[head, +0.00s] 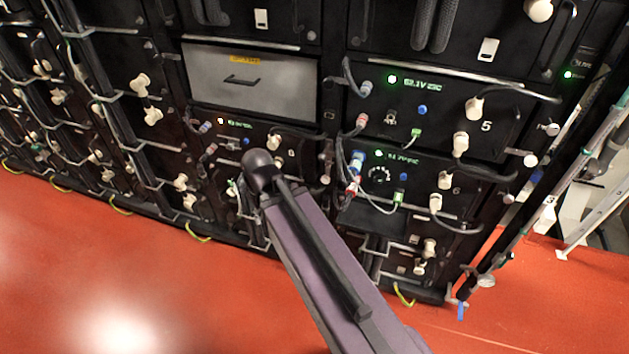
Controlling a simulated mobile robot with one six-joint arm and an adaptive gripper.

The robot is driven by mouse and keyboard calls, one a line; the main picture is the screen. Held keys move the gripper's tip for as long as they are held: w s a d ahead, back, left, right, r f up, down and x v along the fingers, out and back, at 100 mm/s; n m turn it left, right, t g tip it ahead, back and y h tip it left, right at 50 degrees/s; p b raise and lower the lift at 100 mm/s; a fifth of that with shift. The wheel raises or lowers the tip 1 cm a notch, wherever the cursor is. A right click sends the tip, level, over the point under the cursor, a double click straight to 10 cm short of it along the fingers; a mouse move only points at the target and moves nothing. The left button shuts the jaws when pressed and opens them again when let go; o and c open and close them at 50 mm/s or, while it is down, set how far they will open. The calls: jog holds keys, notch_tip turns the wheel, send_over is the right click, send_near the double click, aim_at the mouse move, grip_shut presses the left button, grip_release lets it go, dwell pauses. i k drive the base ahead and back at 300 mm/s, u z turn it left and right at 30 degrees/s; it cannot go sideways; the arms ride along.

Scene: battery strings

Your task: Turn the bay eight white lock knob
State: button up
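No bay label that I can read as eight shows in the head view, so I cannot tell which knob is the bay eight lock knob. The middle-column unit (232,138) under the grey drawer has a small label too blurred to read. White connectors stand on its front, partly behind my arm. A small round white knob (530,160) sits at the right edge of the rack near bay 5 (510,105), and another (508,198) beside bay 6 (480,190). My purple arm reaches up from the bottom, its dark joint before the rack. My gripper is not visible.
A grey drawer front (252,82) sits above the middle-column unit. Cables loop from the bay 5 and bay 6 fronts. Rail brackets and cables project from the left columns. A ladder-like frame (595,215) stands at right. The red floor (110,265) is open at lower left.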

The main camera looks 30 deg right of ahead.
aim_at(324, 179)
jog(key=u, duration=0.65)
jog(key=k, duration=0.9)
jog(key=z, duration=1.15)
jog(key=i, duration=0.5)
jog(key=u, duration=0.15)
